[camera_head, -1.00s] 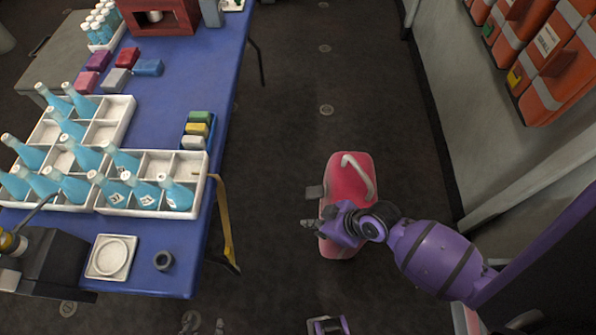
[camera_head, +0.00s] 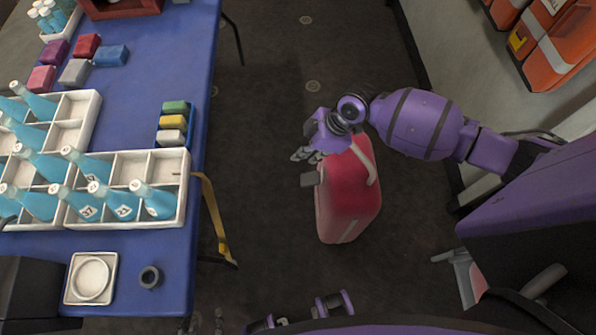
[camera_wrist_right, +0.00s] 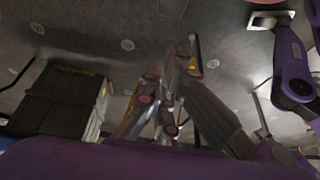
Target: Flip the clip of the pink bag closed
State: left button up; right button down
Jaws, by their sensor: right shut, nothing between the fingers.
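The pink bag (camera_head: 350,205) stands on the dark floor right of the blue table, its light handle (camera_head: 365,160) on the upper right side. A grey clip (camera_head: 310,179) sticks out from its left edge. My right gripper (camera_head: 303,155) is just beyond the clip, at the bag's far left corner, and looks apart from the clip. Its fingers, also in the right wrist view (camera_wrist_right: 160,103), are shut and empty. My left gripper (camera_head: 205,322) shows only as two separated fingertips at the bottom edge. I cannot make out the bag in the wrist view.
The blue table (camera_head: 170,268) on the left bears white crates (camera_head: 185,205) with blue bottles, colored blocks (camera_head: 173,122) and a white dish (camera_head: 91,278). A yellow strap (camera_head: 215,220) hangs at its edge. Orange cases (camera_head: 560,45) are at the upper right. Floor is clear between table and bag.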

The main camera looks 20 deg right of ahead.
aim_at(310, 179)
jog(key=s+d+f+b+x, duration=0.1)
jog(key=d+x, duration=0.1)
jog(key=x, duration=1)
jog(key=shift+d, duration=0.2)
jog(key=shift+w, duration=0.15)
jog(key=shift+a, duration=0.15)
jog(key=shift+f+h, duration=0.1)
jog(key=shift+h, duration=0.2)
jog(key=shift+a+f+h, duration=0.1)
jog(key=shift+f+h, duration=0.15)
jog(key=shift+h, duration=0.05)
